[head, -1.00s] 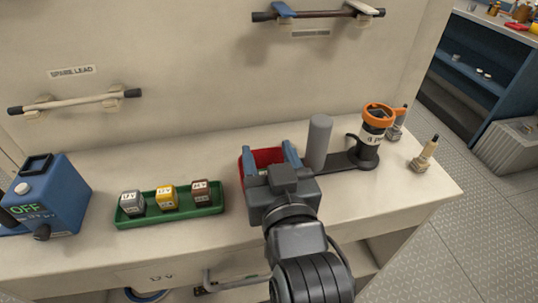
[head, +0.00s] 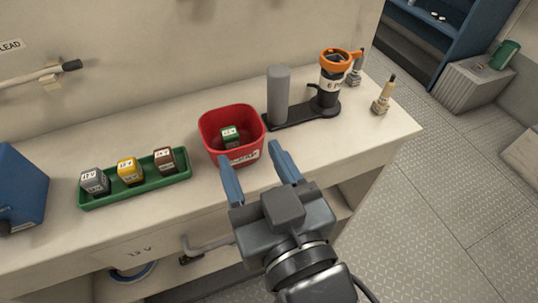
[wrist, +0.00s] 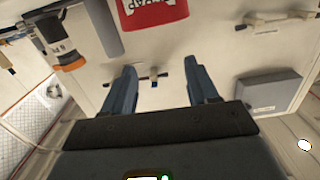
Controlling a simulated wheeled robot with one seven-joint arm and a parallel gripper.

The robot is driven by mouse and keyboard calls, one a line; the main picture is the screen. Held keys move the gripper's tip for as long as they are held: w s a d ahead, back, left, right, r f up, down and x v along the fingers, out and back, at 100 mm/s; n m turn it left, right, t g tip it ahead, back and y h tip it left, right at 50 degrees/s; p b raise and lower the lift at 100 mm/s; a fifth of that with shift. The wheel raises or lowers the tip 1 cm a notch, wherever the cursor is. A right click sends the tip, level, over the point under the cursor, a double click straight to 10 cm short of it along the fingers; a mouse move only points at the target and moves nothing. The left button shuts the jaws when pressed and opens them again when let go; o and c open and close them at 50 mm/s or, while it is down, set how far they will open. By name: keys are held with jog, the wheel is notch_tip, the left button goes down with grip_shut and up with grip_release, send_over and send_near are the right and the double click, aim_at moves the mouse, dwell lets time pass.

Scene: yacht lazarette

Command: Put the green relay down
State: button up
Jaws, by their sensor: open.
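The green relay (head: 230,135) sits inside the red bin (head: 213,117) on the counter in the head view. The bin has a white label on its front, and it shows at the top of the wrist view (wrist: 155,12). My gripper (head: 254,160) is open and empty. Its blue fingers are spread at the near side of the bin, apart from the relay. The wrist view shows both fingers (wrist: 162,82) with nothing between them. The relay does not show in the wrist view.
A green tray (head: 95,201) holding grey, yellow and brown relays lies left of the bin. A grey cylinder (head: 278,95) and an orange-topped device (head: 331,80) stand on a dark base at right. A small brass-coloured fitting (head: 381,100) stands near the right edge.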

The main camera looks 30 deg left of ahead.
jog(key=shift+d, duration=0.1)
jog(key=s+d+f+m+t+h, duration=0.1)
jog(key=s+d+f+m+h, duration=0.15)
jog(key=d, duration=0.45)
jog(key=s+d+f+m+t+h, duration=0.15)
jog(key=d+f, duration=0.25)
jog(key=d, duration=0.4)
jog(key=s+d+f+m+t+h, duration=0.1)
jog(key=d+f+h, duration=0.2)
jog(key=d, duration=0.4)
jog(key=s+d+m+h, duration=0.4)
jog(key=s+d+h, duration=0.2)
jog(key=s+d, duration=0.6)
jog(key=s, duration=0.3)
jog(key=shift+s+r+m, duration=0.3)
jog(key=shift+r, duration=0.05)
